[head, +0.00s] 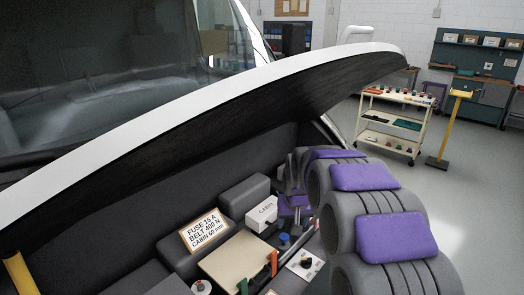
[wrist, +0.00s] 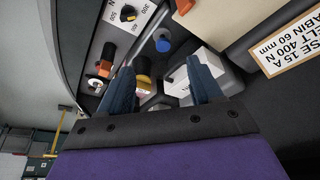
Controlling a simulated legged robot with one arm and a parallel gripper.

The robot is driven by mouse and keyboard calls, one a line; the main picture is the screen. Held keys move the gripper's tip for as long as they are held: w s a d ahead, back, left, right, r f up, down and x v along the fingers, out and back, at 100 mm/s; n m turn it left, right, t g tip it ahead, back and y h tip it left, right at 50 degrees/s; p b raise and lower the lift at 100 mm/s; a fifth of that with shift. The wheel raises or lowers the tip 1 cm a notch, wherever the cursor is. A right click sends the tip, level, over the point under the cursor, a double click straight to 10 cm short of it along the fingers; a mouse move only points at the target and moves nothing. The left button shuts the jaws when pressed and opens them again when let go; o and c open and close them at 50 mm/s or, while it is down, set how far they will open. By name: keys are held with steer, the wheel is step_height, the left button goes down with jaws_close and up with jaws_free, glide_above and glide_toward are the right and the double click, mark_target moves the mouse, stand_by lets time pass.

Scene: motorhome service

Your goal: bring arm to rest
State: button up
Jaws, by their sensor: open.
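My arm, with grey links and purple pads, reaches from the lower right of the head view over the open engine bay and bends down into it. In the wrist view my gripper (wrist: 160,68) shows two dark blue fingers standing well apart. They are open, with nothing clearly held between them. Behind the fingers are the white box (wrist: 185,78), a blue cap (wrist: 163,45) and a dark yellow-brown part (wrist: 143,68). The fingertips' contact with these parts cannot be told.
The raised hood (head: 230,100) hangs over the bay. A sign (head: 206,230) reads FUSE 15 A, BELT 400 N, CABIN 60 mm. A beige cover (head: 238,259) and a dial panel (head: 305,265) lie near. A cart (head: 395,125) and yellow stand (head: 447,130) are behind, with clear floor around.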

steer(key=s+d+g, duration=0.1)
steer(key=s+g, duration=0.4)
steer(key=s, duration=3.9)
steer(key=shift+g, duration=0.3)
